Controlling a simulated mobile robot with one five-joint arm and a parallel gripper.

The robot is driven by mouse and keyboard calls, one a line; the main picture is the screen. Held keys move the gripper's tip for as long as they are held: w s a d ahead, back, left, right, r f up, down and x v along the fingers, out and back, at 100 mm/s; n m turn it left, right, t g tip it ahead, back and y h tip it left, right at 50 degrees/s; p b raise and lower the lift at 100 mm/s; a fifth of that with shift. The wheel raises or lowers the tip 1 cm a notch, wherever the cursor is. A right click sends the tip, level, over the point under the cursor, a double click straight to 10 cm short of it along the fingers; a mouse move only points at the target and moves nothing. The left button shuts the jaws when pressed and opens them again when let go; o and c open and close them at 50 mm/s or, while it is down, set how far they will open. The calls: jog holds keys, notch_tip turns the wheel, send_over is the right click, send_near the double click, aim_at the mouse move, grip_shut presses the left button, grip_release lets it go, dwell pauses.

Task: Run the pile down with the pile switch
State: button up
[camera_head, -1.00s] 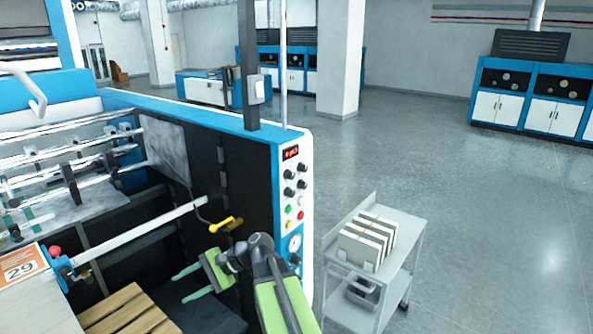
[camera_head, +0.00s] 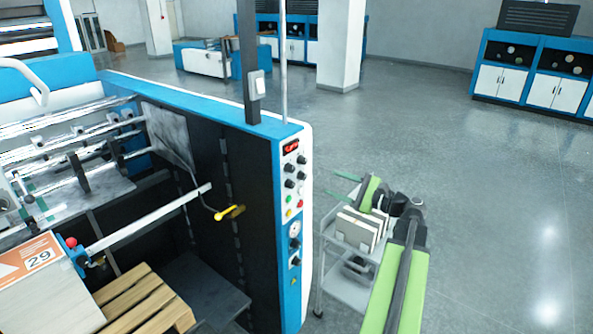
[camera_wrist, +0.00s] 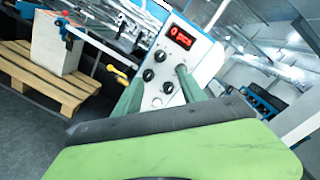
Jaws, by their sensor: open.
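The control panel (camera_head: 291,185) is on the blue and white end of the machine, with a red display, black knobs, coloured buttons and a gauge. Which control is the pile switch cannot be told. A small white switch box (camera_head: 257,84) hangs on the dark post above. The pile (camera_head: 60,299) lies at the lower left on a wooden pallet (camera_head: 148,302). My gripper (camera_head: 329,186) is open and empty, right of the panel and above the trolley, with fingers pointing left. In the wrist view, the fingers (camera_wrist: 158,76) point towards the panel display (camera_wrist: 180,38) and knobs, apparently without touching.
A grey trolley (camera_head: 345,283) with upright boards (camera_head: 359,228) stands beneath my gripper. A yellow-handled crank (camera_head: 230,212) sticks out in the machine's open side. The floor (camera_head: 480,200) to the right is clear up to blue cabinets (camera_head: 535,85).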

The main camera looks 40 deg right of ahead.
aim_at(293, 169)
jog(key=x, duration=1.5)
jog(key=shift+a, duration=0.1)
grip_shut()
